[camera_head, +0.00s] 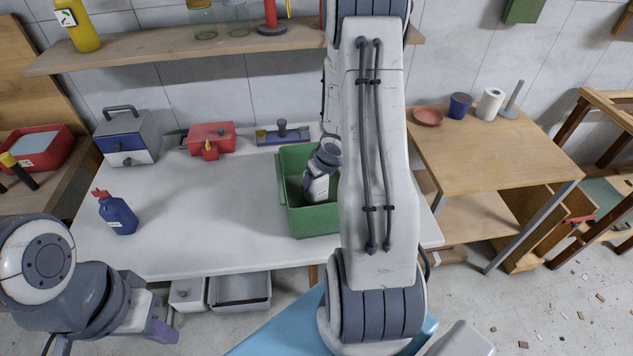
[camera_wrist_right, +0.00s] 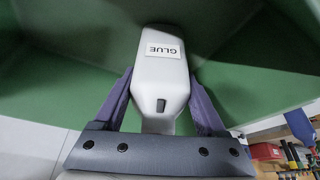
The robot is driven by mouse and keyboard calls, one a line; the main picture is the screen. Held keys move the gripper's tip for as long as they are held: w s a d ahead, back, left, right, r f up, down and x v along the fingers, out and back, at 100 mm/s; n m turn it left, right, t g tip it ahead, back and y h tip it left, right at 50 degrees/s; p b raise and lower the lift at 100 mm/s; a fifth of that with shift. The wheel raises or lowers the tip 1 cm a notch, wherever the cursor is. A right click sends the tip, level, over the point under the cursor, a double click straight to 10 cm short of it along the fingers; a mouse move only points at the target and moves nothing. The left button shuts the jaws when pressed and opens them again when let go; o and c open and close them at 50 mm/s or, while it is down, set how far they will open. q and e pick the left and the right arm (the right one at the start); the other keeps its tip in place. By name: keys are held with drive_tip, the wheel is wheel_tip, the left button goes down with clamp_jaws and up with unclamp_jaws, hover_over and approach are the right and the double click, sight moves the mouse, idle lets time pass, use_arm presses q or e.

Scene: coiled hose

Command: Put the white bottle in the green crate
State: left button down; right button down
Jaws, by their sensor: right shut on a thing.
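The white bottle (camera_wrist_right: 160,90) has a label reading GLUE. It sits between the purple fingers of my right gripper (camera_wrist_right: 161,78), which is shut on it. The crate's green walls (camera_wrist_right: 60,90) surround the bottle in the wrist view. Whether the bottle touches the crate floor is unclear. My right arm hides the crate's right side. My left gripper (camera_head: 163,329) is at the lower left, off the table's front edge, and its opening is unclear.
A blue spray bottle (camera_head: 118,215) stands on the white table (camera_head: 200,240) left of the crate. The table between the spray bottle and crate is clear.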

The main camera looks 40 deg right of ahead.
drive_tip(key=shift+f, duration=0.1)
unclamp_jaws()
